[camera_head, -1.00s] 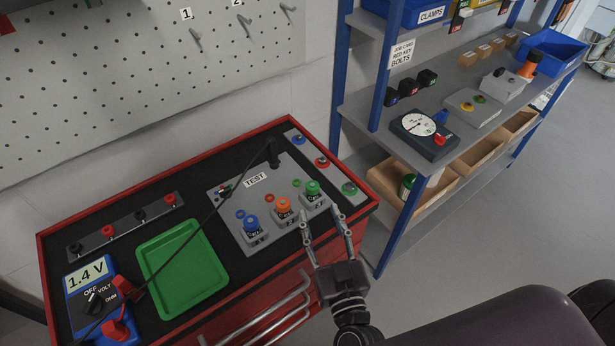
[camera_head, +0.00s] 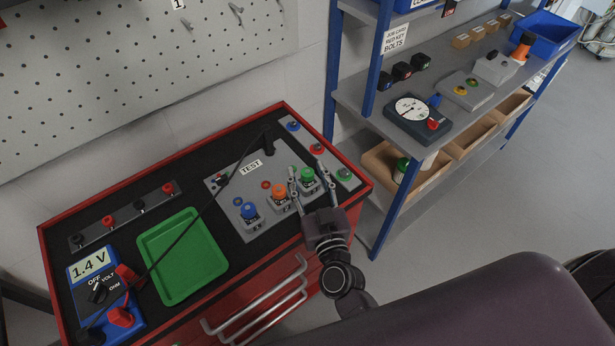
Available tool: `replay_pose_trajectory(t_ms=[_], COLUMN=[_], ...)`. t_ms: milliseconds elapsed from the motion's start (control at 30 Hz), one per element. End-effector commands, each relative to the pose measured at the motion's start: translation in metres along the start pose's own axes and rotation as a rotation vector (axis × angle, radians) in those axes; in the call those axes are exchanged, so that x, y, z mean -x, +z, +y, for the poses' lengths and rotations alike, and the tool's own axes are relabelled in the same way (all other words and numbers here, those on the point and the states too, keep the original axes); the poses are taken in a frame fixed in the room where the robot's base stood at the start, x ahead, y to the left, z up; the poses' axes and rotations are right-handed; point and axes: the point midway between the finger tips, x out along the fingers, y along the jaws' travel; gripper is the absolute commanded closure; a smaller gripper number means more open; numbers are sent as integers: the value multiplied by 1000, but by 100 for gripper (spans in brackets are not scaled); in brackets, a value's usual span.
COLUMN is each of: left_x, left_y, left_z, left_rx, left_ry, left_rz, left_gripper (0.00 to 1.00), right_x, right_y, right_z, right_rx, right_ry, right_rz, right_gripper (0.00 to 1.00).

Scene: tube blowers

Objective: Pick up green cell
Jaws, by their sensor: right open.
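The green cell (camera_head: 307,175) stands upright in the rightmost of the sockets on the grey test panel (camera_head: 222,203), on top of the red cabinet. My right gripper (camera_head: 307,182) is open, with one finger on the left of the green cell and the other on its right. I cannot tell whether the fingers touch it. An orange cell (camera_head: 279,191) and a blue cell (camera_head: 249,211) stand in sockets to the left. My left gripper is out of view.
A green tray (camera_head: 182,255) and a blue meter (camera_head: 92,262) reading 1.4 V lie on the cabinet's left. A black cable crosses the panel and tray. A blue-framed shelf (camera_head: 385,150) stands close on the right.

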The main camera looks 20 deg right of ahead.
Motion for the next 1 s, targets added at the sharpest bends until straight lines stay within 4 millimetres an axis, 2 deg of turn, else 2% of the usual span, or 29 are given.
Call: replay_pose_trajectory(t_ms=[67, 433, 767, 1000], left_x=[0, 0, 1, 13], left_y=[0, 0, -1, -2], left_z=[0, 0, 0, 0], left_rx=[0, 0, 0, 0], left_ry=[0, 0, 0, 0], left_rz=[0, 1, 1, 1], left_gripper=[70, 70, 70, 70], right_x=[0, 0, 0, -2], right_y=[0, 0, -1, -13], right_z=[0, 0, 0, 1], right_rx=[0, 0, 0, 0], right_ry=[0, 0, 0, 0], right_rz=[0, 0, 1, 2], right_gripper=[58, 99, 100, 100])
